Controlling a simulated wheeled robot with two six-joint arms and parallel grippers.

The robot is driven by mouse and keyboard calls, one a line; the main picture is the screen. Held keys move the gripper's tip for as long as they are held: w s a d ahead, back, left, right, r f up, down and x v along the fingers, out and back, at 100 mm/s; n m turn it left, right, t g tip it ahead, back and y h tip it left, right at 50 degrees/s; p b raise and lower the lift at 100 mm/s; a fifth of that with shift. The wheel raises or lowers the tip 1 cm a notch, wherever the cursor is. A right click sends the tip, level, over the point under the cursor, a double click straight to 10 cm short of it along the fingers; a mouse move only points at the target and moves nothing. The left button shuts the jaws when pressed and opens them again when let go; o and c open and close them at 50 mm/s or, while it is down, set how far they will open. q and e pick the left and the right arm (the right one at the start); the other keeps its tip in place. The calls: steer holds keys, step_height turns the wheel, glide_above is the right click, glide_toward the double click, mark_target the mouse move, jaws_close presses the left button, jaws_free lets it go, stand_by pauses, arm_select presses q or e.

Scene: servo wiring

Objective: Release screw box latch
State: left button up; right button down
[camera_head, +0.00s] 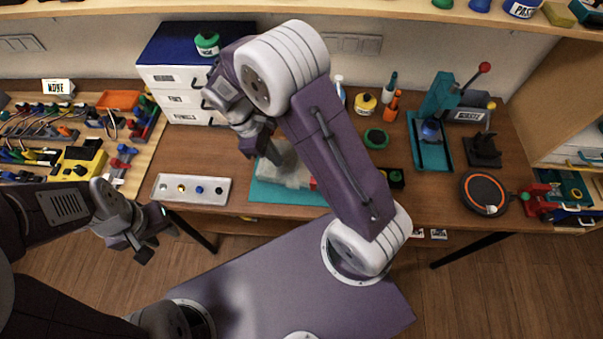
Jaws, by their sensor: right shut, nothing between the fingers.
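A clear, pale screw box (291,174) sits on the teal mat (263,194) near the front edge of the bench. A small red part (313,184), possibly its latch, shows at its right side, partly behind my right arm. My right gripper (274,157) points down at the back left part of the box. It is shut and holds nothing; whether it touches the box I cannot tell. My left gripper (156,244) hangs in front of the bench at the lower left, apart from the box, with its fingers spread and empty.
A panel with several buttons (190,189) lies left of the mat. A drawer cabinet (185,78) stands behind. Bottles and a green-topped pot (375,138) stand right of my arm. A teal press (432,139) and a round black-orange pad (484,194) are further right.

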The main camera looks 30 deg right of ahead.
mark_target(298, 181)
steer(key=x, duration=0.6)
steer(key=p+x, duration=0.1)
steer(key=x, duration=0.3)
steer(key=shift+w+f, duration=0.1)
steer(key=shift+w, duration=0.15)
steer(key=shift+s+d+p, duration=0.25)
steer(key=shift+d, duration=0.25)
steer(key=shift+s+d+p, duration=0.25)
steer(key=shift+d, duration=0.25)
steer(key=shift+s+d, duration=0.25)
steer(key=shift+d, duration=0.1)
steer(key=shift+s+d, duration=0.25)
steer(key=shift+s, duration=0.1)
arm_select(q)
steer(key=shift+w+r, duration=0.25)
steer(key=shift+r, duration=0.25)
steer(key=shift+w+r, duration=0.2)
steer(key=shift+r, duration=0.3)
arm_select(e)
steer(key=shift+w+a, duration=0.1)
